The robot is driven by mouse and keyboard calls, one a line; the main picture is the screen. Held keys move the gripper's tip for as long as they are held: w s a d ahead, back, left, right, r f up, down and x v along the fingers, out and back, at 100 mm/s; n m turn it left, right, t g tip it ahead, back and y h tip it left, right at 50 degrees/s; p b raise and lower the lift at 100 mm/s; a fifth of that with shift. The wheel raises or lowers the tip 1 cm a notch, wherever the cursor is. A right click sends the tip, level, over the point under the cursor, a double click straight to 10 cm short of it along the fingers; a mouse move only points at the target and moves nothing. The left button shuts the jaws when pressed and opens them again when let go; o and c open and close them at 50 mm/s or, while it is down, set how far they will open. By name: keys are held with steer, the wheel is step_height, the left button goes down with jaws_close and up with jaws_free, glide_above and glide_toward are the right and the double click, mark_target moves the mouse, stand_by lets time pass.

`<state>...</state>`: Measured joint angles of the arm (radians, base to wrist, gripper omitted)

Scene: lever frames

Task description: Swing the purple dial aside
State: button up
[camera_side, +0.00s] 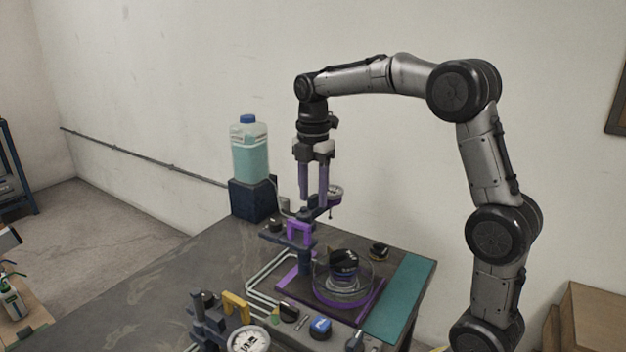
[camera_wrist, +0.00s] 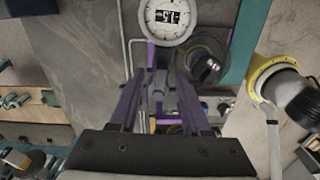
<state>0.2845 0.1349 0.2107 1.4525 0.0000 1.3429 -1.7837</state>
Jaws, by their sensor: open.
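A purple handle (camera_side: 299,231) stands on a dark fixture toward the back of the bench. In the wrist view my gripper (camera_wrist: 160,80) frames part of the dark fixture below. I cannot tell whether a fingertip touches the fixture.
A yellow handle (camera_side: 236,306) with another gauge (camera_side: 249,341) stands at the front. A clear round dish (camera_side: 342,293) holding a dark part is right of the purple handle. A jug (camera_side: 250,150) stands on a dark block (camera_side: 253,199) behind. Pipes run along the bench.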

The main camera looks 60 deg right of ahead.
step_height(320, 180, up, 14)
steer(key=shift+f, duration=0.15)
stand_by(0.3)
steer(key=shift+a, duration=0.1)
stand_by(0.6)
